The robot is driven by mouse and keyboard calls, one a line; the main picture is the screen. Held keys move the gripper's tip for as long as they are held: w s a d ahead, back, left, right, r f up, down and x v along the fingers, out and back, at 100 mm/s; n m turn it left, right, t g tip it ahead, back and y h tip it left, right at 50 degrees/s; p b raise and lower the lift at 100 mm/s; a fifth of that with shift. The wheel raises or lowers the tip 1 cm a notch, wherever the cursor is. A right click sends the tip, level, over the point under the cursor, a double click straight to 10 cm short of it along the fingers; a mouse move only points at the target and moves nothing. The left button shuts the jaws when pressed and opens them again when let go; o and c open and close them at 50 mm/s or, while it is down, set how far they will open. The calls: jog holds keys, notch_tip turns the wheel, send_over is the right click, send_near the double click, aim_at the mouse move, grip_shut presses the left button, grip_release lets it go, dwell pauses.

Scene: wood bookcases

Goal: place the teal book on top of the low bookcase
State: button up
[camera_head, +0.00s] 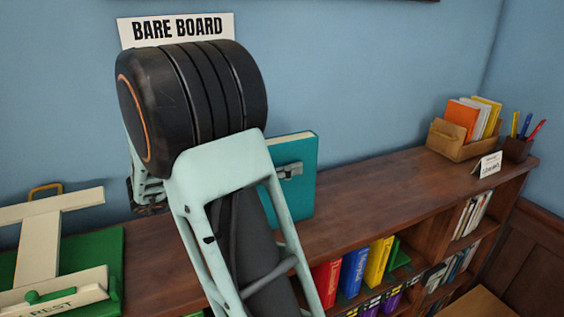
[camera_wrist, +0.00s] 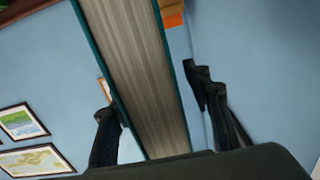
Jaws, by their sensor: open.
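The teal book (camera_head: 298,200) stands upright on the wooden top of the low bookcase (camera_head: 385,185); my arm hides its left part. In the wrist view the teal book (camera_wrist: 150,80) runs between my two fingers, with its page edges facing the camera. My gripper (camera_wrist: 150,95) is open around the book, with a gap showing on the right side. In the head view one grey finger lies in front of the book's cover, and the rest of my gripper is hidden behind my arm.
A "BARE BOARD" sign (camera_head: 178,30) is on the blue wall. A green stand marked "REST" (camera_head: 55,290) is at the left. A wooden box of books (camera_head: 455,140), a pen cup (camera_head: 518,149) and a small card (camera_head: 487,165) occupy the far right end. The top between is clear.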

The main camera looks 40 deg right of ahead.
jog(key=shift+r, duration=0.1)
jog(key=shift+a, duration=0.1)
jog(key=b+v, duration=0.2)
jog(key=v, duration=0.9)
jog(key=shift+w+a, duration=0.2)
jog(key=shift+a, duration=0.2)
